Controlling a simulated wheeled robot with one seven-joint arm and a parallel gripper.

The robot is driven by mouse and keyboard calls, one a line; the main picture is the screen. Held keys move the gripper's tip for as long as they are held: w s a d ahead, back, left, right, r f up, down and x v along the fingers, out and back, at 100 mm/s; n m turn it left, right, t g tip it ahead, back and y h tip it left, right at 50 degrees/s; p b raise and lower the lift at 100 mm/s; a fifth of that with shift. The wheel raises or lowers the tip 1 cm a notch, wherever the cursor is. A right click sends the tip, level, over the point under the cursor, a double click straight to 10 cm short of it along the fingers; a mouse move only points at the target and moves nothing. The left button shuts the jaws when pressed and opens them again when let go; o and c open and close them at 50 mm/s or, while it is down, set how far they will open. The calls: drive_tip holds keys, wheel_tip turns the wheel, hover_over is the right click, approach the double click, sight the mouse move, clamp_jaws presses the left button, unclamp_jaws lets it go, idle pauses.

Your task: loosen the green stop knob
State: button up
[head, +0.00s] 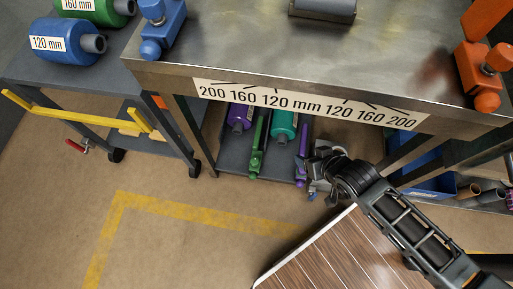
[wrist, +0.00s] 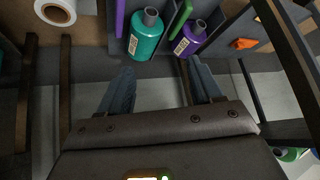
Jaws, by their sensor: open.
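I cannot make out a green stop knob in either view. A blue clamp-like stop (head: 160,30) stands at the left of the metal tabletop (head: 250,55), and an orange one (head: 485,65) stands at its right. A long green piece (head: 258,145) lies on the shelf under the table; it also shows in the wrist view (wrist: 180,18). My gripper (head: 322,185) is below the table's front edge, just right of the shelf items. In the wrist view its two fingers (wrist: 155,85) are spread with nothing between them.
On the lower shelf are a teal cylinder (head: 284,123), a purple cylinder (head: 240,117) and a purple bar (head: 302,155). A scale label (head: 300,105) runs along the table's front. A cart with blue (head: 65,42) and green (head: 95,8) rollers stands left. A blue bin (head: 430,180) is at right.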

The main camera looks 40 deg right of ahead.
drive_tip(key=w+a+f+m+g+b, duration=0.1)
drive_tip(key=w+f+m+g+b, duration=0.2)
drive_tip(key=w+f+b, duration=0.55)
drive_tip(key=m+g+y+b, duration=0.1)
drive_tip(key=m+g+b, duration=0.1)
drive_tip(key=g+b, duration=0.15)
hover_over(255, 161)
drive_tip(key=f, duration=0.6)
drive_tip(key=d+f, duration=0.1)
drive_tip(key=f, duration=0.3)
drive_tip(key=shift+s, duration=0.15)
drive_tip(key=shift+w+a+g, duration=0.2)
drive_tip(key=shift+a+g, duration=0.15)
drive_tip(key=shift+a+f+b, duration=0.1)
drive_tip(key=shift+f+b, duration=0.1)
drive_tip(key=shift+b, duration=0.1)
wheel_tip(255, 161, down, 7)
drive_tip(key=b, duration=0.4)
drive_tip(key=shift+f, duration=0.1)
drive_tip(key=shift+c, duration=0.2)
